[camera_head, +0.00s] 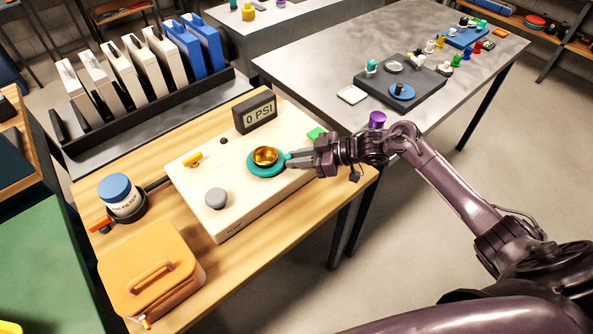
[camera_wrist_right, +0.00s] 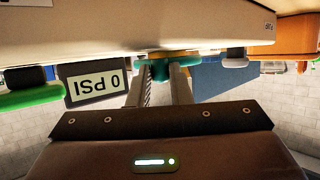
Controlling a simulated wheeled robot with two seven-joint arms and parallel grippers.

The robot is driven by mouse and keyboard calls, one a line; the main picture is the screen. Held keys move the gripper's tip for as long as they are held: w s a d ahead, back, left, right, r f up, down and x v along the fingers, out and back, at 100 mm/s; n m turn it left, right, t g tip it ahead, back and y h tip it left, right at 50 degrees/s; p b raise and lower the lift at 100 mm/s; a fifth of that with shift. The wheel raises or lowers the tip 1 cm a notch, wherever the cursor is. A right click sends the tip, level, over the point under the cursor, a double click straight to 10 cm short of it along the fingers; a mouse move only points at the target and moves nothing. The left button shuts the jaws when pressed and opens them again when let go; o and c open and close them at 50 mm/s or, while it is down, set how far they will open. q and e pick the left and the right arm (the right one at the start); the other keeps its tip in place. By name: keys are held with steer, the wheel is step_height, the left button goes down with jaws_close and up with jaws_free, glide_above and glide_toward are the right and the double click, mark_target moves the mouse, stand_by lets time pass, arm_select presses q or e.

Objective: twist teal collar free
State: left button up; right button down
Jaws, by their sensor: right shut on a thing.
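The teal collar (camera_head: 254,168) sits on top of the cream test box (camera_head: 236,212), around a gold dome-shaped fitting (camera_head: 265,155). My right gripper (camera_head: 292,161) reaches in from the right, low over the box, and its fingers are shut on the collar's right edge. In the right wrist view, which is upside down, the two fingers (camera_wrist_right: 161,74) close on part of the teal collar (camera_wrist_right: 172,57). My left gripper is not in view.
The gauge (camera_head: 255,113) reads 0 PSI behind the collar. A blue-lidded jar (camera_head: 121,193) and orange case (camera_head: 150,272) stand left. A grey table (camera_head: 330,62) lies behind.

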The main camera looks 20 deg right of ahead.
steer(key=shift+w+d+n+g+y+b, duration=0.1)
steer(key=shift+w+n+g+y+b, duration=0.2)
steer(key=shift+n+g+b, duration=0.3)
steer(key=c, duration=1.3)
jaws_free()
steer(key=shift+b+v, duration=0.7)
steer(key=shift+v, duration=3.15)
steer(key=shift+c, duration=0.3)
